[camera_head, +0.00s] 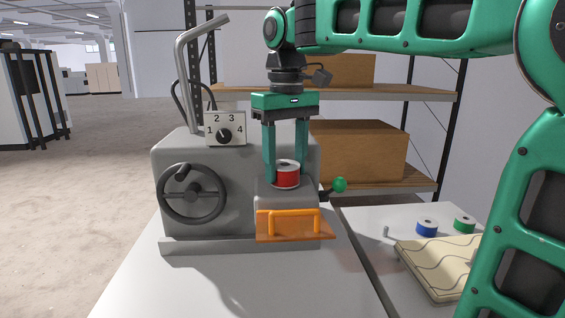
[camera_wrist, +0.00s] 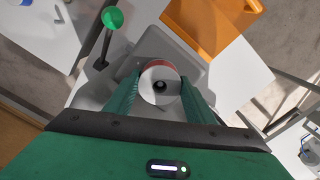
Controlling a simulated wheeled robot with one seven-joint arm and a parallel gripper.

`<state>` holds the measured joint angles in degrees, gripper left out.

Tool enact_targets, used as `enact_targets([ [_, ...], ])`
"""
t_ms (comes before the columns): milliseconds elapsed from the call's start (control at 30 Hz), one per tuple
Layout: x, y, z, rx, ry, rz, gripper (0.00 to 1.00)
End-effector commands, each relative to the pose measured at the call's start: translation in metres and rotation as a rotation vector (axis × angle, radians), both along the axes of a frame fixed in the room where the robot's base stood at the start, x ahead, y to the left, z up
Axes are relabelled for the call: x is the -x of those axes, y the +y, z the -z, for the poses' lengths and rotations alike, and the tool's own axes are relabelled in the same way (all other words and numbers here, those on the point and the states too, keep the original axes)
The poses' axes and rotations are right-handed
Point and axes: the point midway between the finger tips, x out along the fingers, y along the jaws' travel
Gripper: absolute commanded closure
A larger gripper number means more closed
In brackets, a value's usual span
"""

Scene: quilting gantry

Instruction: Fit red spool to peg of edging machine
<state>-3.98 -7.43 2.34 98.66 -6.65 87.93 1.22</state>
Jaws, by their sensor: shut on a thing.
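The red spool (camera_head: 286,176) is between the fingers of my gripper (camera_head: 285,178), which is shut on it. The spool is upright, right above or on the grey block at the front of the edging machine (camera_head: 240,190). In the wrist view the spool (camera_wrist: 160,86) shows its pale top flange and a dark centre hole, held between both fingertips of my gripper (camera_wrist: 160,90). A dark round form shows in the hole; I cannot tell whether it is the peg. The peg is not clearly seen, and I cannot tell whether the spool touches the block.
An orange guard (camera_head: 290,222) is on the machine's front, and a green-knobbed lever (camera_head: 339,185) sticks out at its right. A handwheel (camera_head: 193,193) and numbered dial (camera_head: 225,130) are at the left. Blue (camera_head: 427,228) and green (camera_head: 464,224) spools and folded quilted fabric (camera_head: 436,266) lie on the right table.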

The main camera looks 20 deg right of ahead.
Motion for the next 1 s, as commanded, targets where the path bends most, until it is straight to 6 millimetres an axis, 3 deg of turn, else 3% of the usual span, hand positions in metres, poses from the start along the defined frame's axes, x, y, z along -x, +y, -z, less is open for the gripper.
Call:
enact_targets([
  [200, 0.0, 0.0, 0.004, 0.0, 0.0, 0.0, 0.78],
  [233, 0.0, 0.0, 0.004, 0.0, 0.0, 0.0, 0.44],
  [300, 0.0, 0.0, 0.004, 0.0, 0.0, 0.0, 0.29],
  [667, 0.0, 0.0, 0.002, 0.0, 0.0, 0.0, 0.29],
  [1000, -0.001, 0.001, -0.032, 0.0, -0.001, -0.003, 0.29],
])
